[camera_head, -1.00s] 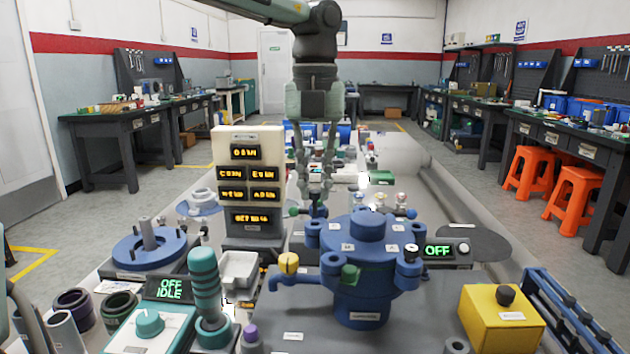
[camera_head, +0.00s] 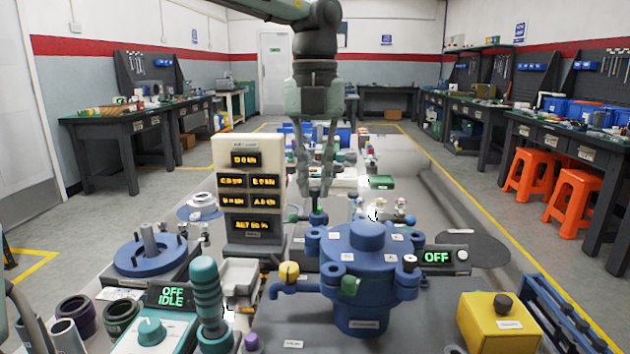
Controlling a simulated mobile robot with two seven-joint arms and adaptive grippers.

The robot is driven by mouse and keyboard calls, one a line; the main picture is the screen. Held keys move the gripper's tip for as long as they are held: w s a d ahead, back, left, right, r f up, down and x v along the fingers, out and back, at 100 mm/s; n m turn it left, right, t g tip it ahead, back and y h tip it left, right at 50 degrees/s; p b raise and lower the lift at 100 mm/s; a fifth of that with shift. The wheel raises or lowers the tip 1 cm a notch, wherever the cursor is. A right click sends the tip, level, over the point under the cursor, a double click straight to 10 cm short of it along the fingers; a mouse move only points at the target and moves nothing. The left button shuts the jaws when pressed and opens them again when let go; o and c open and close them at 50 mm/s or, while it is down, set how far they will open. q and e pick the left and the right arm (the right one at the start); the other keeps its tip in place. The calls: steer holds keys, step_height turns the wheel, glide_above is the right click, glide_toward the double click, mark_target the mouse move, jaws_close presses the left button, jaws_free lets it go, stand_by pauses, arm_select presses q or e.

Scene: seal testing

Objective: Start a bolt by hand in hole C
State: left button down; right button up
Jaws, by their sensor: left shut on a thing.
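A blue round vessel (camera_head: 362,318) with a raised centre cap and lugs around its rim stands upright in the middle. Small white labels mark its top, but their letters are too small to read, so I cannot tell which hole is C. A bolt-like piece with a pale top (camera_head: 410,262) sits at the right front lug. My left gripper (camera_head: 317,194) points down behind the vessel, its fingers close together on something too small to make out. A dark fitting (camera_head: 318,215) shows just below the fingertips; I cannot tell whether they touch. My right gripper is not in view.
A cream display panel (camera_head: 262,155) stands left of the gripper. A teal handle (camera_head: 207,290), a blue flanged disc (camera_head: 150,257) and a yellow box (camera_head: 497,322) crowd the front. Small white-topped pieces (camera_head: 380,206) stand behind the vessel.

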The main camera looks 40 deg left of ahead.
arm_select(q)
steer(key=shift+r+p, duration=0.75)
steer(key=shift+r, duration=1.55)
